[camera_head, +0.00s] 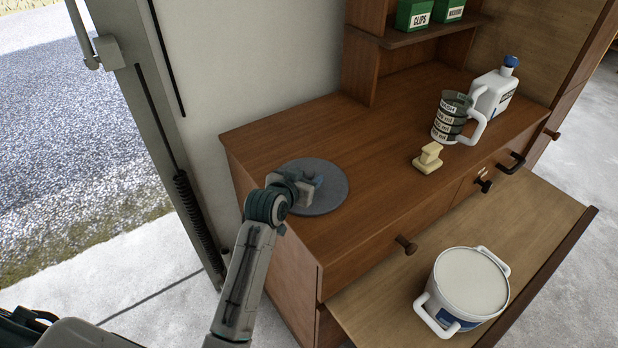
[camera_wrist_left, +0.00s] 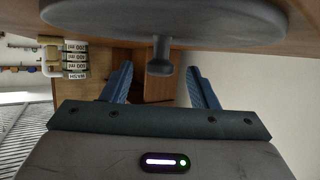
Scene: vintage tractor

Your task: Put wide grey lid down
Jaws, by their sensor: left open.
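The wide grey lid (camera_head: 330,180) is a round disc lying flat on the wooden cabinet top, near its left end. Its underside contact is hidden. In the left wrist view, which appears upside down, the lid (camera_wrist_left: 170,18) fills the top, with its knob (camera_wrist_left: 160,58) pointing away from the cabinet top. My left gripper (camera_head: 308,185) is over the lid and covers its knob in the head view. In the wrist view the blue fingers of the left gripper (camera_wrist_left: 160,78) stand apart, one on each side of the knob, with gaps showing. My right gripper is not in view.
A white tub (camera_head: 470,280) with handles sits in the open drawer (camera_head: 376,318). A cream block (camera_head: 429,158), a labelled jug (camera_head: 450,118) and a blue-capped bottle (camera_head: 493,92) stand to the right on the cabinet top (camera_head: 370,190). Green boxes (camera_head: 412,14) sit on the shelf.

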